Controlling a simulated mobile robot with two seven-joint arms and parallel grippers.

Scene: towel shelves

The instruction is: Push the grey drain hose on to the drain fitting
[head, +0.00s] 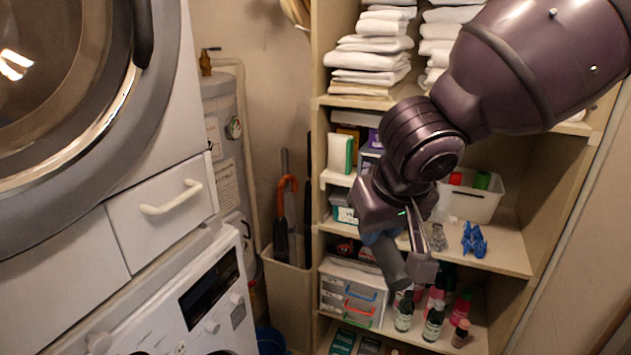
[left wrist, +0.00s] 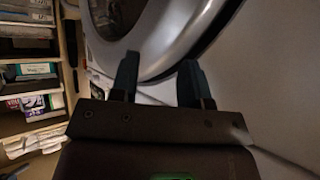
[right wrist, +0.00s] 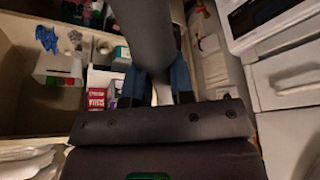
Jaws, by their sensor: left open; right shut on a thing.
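The grey drain hose (head: 389,262) shows in the head view as a short, thick dark grey tube. It tilts down to the right in front of the shelves. My right gripper (head: 402,246) is shut on it. In the right wrist view the hose (right wrist: 143,32) runs up and away from between the fingers (right wrist: 155,88). The part between the fingers is partly hidden. My left gripper (left wrist: 158,82) is open and empty in the left wrist view, in front of a round machine door. It is outside the head view. I cannot make out the drain fitting in any view.
Stacked white machines with a drawer (head: 162,208) fill the left. A grey tank (head: 228,150) and a beige bin (head: 287,300) stand in the corner. The wooden shelves (head: 508,258) hold towels, a white basket (head: 470,204), drawers and bottles close behind my right gripper.

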